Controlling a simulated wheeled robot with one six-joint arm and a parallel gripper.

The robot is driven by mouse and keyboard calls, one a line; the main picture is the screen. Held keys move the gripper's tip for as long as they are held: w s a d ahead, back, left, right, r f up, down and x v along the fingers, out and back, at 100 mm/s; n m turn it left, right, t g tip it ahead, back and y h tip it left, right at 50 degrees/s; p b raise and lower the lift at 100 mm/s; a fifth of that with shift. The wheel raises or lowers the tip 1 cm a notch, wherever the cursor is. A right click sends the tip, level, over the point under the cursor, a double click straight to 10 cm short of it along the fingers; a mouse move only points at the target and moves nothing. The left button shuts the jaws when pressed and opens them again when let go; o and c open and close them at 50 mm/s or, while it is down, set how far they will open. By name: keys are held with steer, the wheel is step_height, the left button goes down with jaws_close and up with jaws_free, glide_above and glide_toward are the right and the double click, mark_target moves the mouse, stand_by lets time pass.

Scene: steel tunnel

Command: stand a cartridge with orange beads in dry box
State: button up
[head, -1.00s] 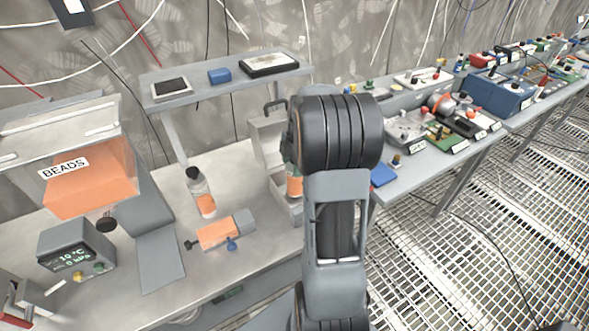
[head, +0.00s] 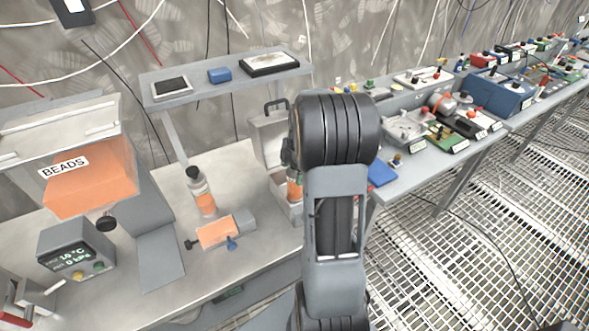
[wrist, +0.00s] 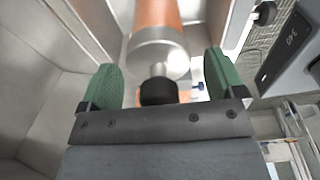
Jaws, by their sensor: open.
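A cartridge (wrist: 155,17) with an orange body, a metal collar and a black cap is between the green fingers of my gripper (wrist: 160,68) in the wrist view. The fingers are spread, with gaps beside the cap. The pale walls of the dry box (wrist: 50,90) rise around it. In the head view the dry box (head: 264,137) is the open grey case with a handle; the cartridge's orange part (head: 294,188) shows inside it, and its lower end is hidden. My arm hides most of my gripper there. Another bottle with orange contents (head: 204,201) stands on the bench.
A orange-and-grey fixture with a blue knob (head: 217,232) lies on the bench. The BEADS hopper (head: 90,185) and a display unit (head: 75,255) stand at left. A raised shelf (head: 210,90) is behind. Instruments crowd the right bench (head: 450,110).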

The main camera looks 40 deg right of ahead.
steer(key=r, duration=0.4)
steer(key=d+r, duration=0.1)
steer(key=r, duration=0.6)
steer(key=shift+s+d+r, duration=0.1)
steer(key=shift+d+r, duration=0.2)
steer(key=shift+d, duration=0.05)
steer(key=s+a+m+t, duration=0.1)
steer(key=s+a+m, duration=0.3)
steer(key=a, duration=0.3)
steer(key=s+a+f+m+t+h, duration=0.1)
steer(key=s+a+m, duration=0.3)
steer(key=a+m, duration=0.3)
steer(key=s+a+f+m+t, duration=0.1)
steer(key=s+a+m, duration=0.3)
steer(key=a, duration=0.4)
steer(key=shift+m+t+h, duration=0.3)
steer(key=shift+m+h, duration=0.1)
steer(key=shift+m, duration=0.3)
